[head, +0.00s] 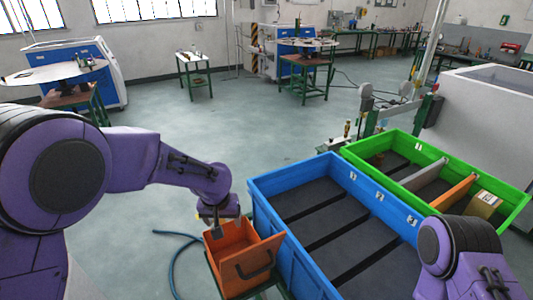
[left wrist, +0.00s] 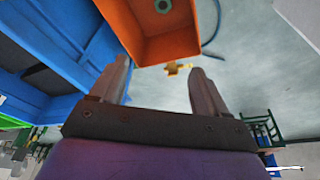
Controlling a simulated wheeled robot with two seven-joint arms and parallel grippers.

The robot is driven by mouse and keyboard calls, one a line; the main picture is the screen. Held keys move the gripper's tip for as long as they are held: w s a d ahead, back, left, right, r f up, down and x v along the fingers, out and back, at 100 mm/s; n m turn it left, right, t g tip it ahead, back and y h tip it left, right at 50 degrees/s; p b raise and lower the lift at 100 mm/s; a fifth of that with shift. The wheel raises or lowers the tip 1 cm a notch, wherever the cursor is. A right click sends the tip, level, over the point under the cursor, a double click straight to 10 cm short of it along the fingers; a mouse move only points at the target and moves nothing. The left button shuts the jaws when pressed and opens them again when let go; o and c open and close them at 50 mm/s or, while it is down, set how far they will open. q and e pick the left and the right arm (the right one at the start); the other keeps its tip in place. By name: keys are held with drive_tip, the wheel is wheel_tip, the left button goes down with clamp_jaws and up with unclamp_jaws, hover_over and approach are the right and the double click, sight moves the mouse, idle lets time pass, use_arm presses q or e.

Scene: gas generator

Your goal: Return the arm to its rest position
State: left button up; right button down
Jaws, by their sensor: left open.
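My left arm (head: 150,160) is purple and reaches in from the left, with its wrist bent down. My left gripper (head: 222,230) is at the near left of the blue crate, over the back edge of an orange box (head: 238,270). In the left wrist view the gripper (left wrist: 152,75) has its two grey fingers spread, with nothing between them. The orange box (left wrist: 150,45) lies ahead of the fingers there, with a small round ring-like thing (left wrist: 162,6) inside. My right arm (head: 460,250) shows at the lower right; its gripper is out of view.
A blue crate (head: 262,205), with dark strips on its floor, stands right of the orange box. A blue hose (head: 173,265) lies on the floor. Open floor (head: 150,110) spreads behind.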

use_arm(q)
drive_tip(key=s+a+f+n+g+b, duration=0.1)
drive_tip(key=s+a+f+n+b, duration=0.25)
drive_tip(key=a+f, duration=0.75)
drive_tip(key=s+f+n, duration=0.1)
drive_tip(key=s+f, duration=0.7)
drive_tip(key=f, duration=0.5)
drive_tip(key=s+f+y+b, duration=0.1)
drive_tip(key=s+f, duration=0.1)
drive_tip(key=s, duration=0.5)
drive_tip(key=s+a+f+n+y+b, duration=0.1)
drive_tip(key=s+f, duration=0.2)
drive_tip(key=s, duration=0.5)
drive_tip(key=s+a+f+t+y+b, duration=0.1)
drive_tip(key=s+f+b, duration=0.1)
drive_tip(key=s, duration=0.5)
drive_tip(key=shift+s+a+f, duration=0.15)
drive_tip(key=shift+s+f, duration=0.25)
drive_tip(key=shift+f, duration=0.15)
drive_tip(key=shift+n, duration=0.25)
